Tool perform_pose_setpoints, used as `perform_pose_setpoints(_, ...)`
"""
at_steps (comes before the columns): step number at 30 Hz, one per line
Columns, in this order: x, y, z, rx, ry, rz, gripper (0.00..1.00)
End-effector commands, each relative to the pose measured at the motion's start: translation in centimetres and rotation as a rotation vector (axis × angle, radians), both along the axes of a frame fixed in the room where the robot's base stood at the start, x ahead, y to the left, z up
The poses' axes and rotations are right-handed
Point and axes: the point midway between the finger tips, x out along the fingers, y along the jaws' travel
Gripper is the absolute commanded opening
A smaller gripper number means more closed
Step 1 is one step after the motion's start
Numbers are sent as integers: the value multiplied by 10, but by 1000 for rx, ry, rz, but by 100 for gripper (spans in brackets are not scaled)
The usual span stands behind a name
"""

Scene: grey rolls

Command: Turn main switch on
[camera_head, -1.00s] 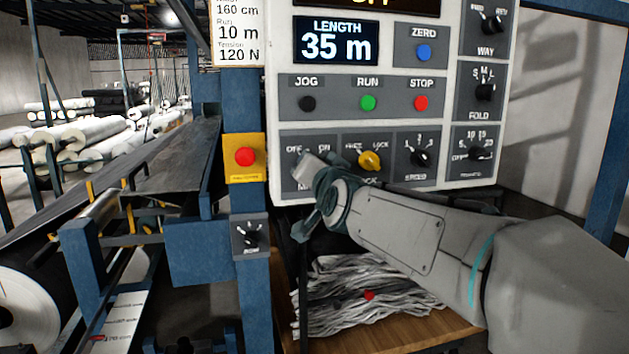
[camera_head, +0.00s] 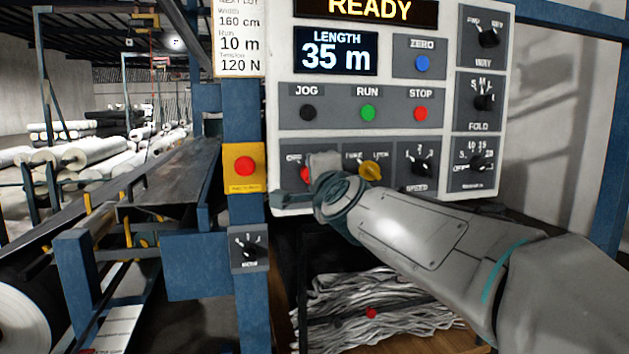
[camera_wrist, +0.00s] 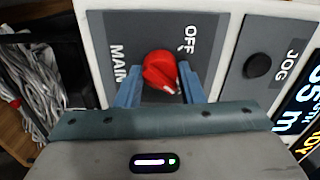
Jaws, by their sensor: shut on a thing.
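The main switch is a red knob (camera_head: 306,174) at the lower left of the control panel (camera_head: 288,68); my gripper and wrist partly cover it. In the wrist view the red knob (camera_wrist: 160,72) sits between the two blue fingers of my gripper (camera_wrist: 159,84), which is shut on it. The "OFF" label (camera_wrist: 189,38) and the "MAIN" label (camera_wrist: 118,63) show beside the knob. The "ON" label is hidden. A small pale mark shows on the knob's lower right side in the wrist view. The top display (camera_head: 370,10) reads "READY".
A red button on a yellow plate (camera_head: 244,182) is on the blue post to the left. A shelf of crumpled sheets lies below the panel.

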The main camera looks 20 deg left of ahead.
Motion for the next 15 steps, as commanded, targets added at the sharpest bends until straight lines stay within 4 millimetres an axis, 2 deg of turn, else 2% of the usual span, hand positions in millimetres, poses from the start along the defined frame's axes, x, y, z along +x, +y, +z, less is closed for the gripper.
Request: perform_pose_setpoints(15,0,0,-1,105,67,0,12)
